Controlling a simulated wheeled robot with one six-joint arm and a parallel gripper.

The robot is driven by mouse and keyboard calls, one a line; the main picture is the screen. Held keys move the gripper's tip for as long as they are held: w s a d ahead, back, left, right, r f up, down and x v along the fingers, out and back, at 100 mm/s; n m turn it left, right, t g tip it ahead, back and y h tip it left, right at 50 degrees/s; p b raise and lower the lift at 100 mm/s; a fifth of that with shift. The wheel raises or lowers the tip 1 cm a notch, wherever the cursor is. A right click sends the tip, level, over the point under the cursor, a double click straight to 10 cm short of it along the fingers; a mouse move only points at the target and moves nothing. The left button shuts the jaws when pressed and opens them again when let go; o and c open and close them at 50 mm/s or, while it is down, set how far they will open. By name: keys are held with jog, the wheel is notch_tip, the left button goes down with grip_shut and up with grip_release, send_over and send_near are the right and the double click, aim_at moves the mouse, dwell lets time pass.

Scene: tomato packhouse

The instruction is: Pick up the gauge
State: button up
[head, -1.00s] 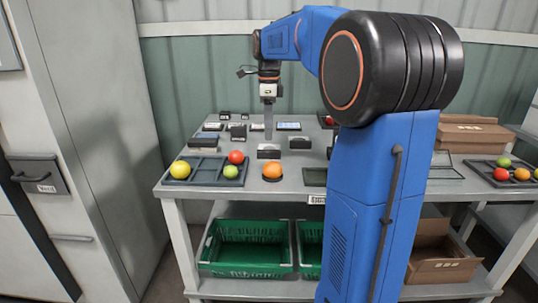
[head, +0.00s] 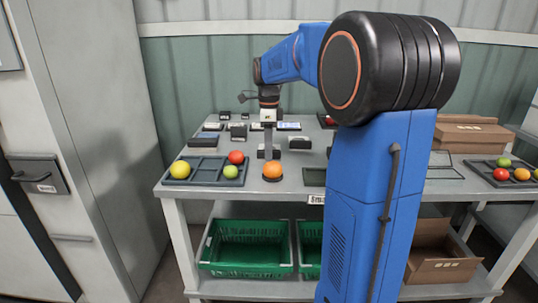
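My gripper (head: 268,155) hangs straight down over the table in the head view, its fingers seen edge-on as one grey strip. I cannot tell whether they are open or shut. Its tips are in front of or at a small dark block with a pale top (head: 262,154), just behind an orange tomato (head: 272,169); contact cannot be made out. A similar block (head: 299,142) stands to the right. Several small devices lie behind; I cannot tell which thing is the gauge at this size.
The table (head: 240,194) has a dark compartment tray (head: 206,174) at front left with yellow, red and green tomatoes. Dark devices (head: 238,131) and a flat one with a pale screen (head: 288,126) lie at the back. A green crate (head: 245,262) sits on the lower shelf.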

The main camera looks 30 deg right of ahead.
jog(key=shift+f, duration=0.25)
dwell(0.6)
grip_shut()
